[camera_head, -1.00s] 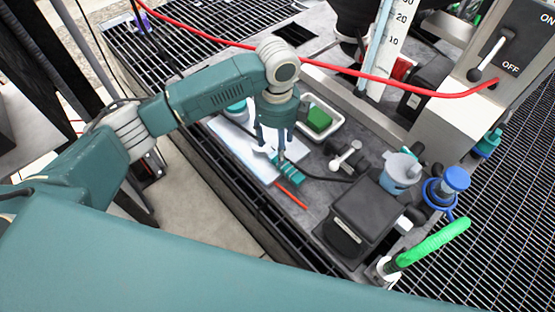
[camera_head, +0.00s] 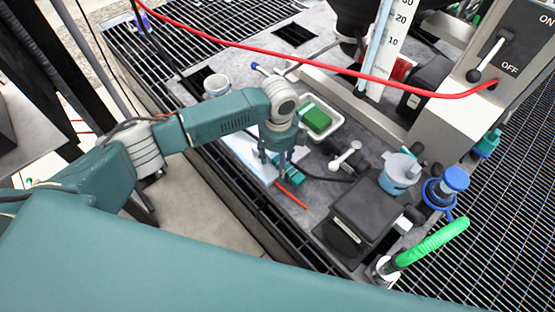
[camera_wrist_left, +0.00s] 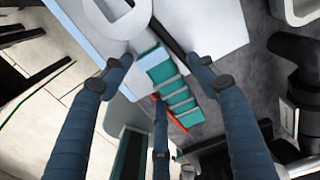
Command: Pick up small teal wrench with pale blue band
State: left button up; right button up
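The wrench has a ribbed teal handle (camera_wrist_left: 172,85) with pale bands and a pale grey, slotted head (camera_wrist_left: 140,18) in the left wrist view. It lies by the edge of a white sheet. In the head view only part of its teal handle (camera_head: 295,173) shows beside my gripper, which hides the rest. My left gripper (camera_head: 274,170) points down just over the wrench. In the left wrist view its fingers (camera_wrist_left: 160,66) are spread, with the handle between and beyond the fingertips. I cannot tell whether any finger touches it. My right gripper is not in view.
A red stick (camera_head: 291,196) lies close to the wrench. A tray (camera_head: 337,123) with a green block (camera_head: 315,117), a grey-white lever (camera_head: 346,155) and a black box (camera_head: 362,208) stand to the right. A white cup (camera_head: 216,86) stands behind my arm.

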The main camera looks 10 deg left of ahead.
pick_arm(q)
jog(key=c, duration=1.2)
jog(key=shift+c, duration=0.3)
jog(key=shift+r, duration=0.2)
